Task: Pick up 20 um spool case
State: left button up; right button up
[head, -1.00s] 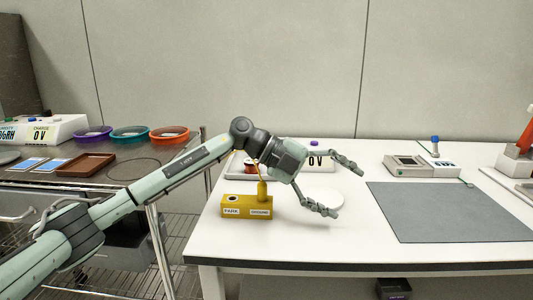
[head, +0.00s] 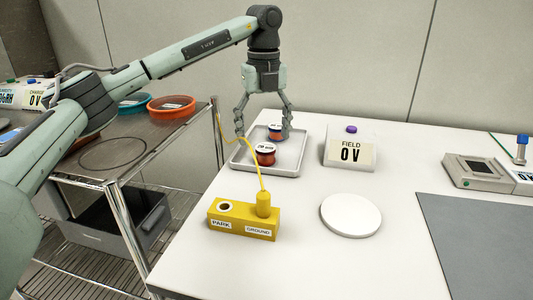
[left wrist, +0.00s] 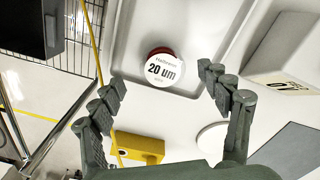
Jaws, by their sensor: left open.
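Two round spool cases with white lids stand in a white tray (head: 264,172). The front one (head: 265,155) has a red side, and the rear one (head: 276,132) shows blue and orange. In the left wrist view a red-sided case labelled 20 um (left wrist: 164,69) sits upright in the tray; its colour matches the front case. The label is too small to read in the head view. My left gripper (head: 263,133) is open and empty above the tray, fingers pointing down. In the left wrist view its fingertips (left wrist: 160,80) are spread to either side of the case. My right gripper is out of view.
A yellow block (head: 242,219) marked PARK and GROUND has a plug and yellow cord rising beside the tray. A FIELD meter (head: 351,150) stands right of the tray. A white disc (head: 350,215) and grey mat (head: 480,240) lie further right. A metal cart (head: 125,165) stands at left.

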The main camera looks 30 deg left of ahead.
aim_at(265, 146)
pick_arm(q)
notch_tip(265, 146, down, 4)
jog(key=shift+w+f, duration=0.1)
jog(key=shift+w, duration=0.05)
jog(key=c, duration=1.3)
jog(key=shift+o, duration=0.2)
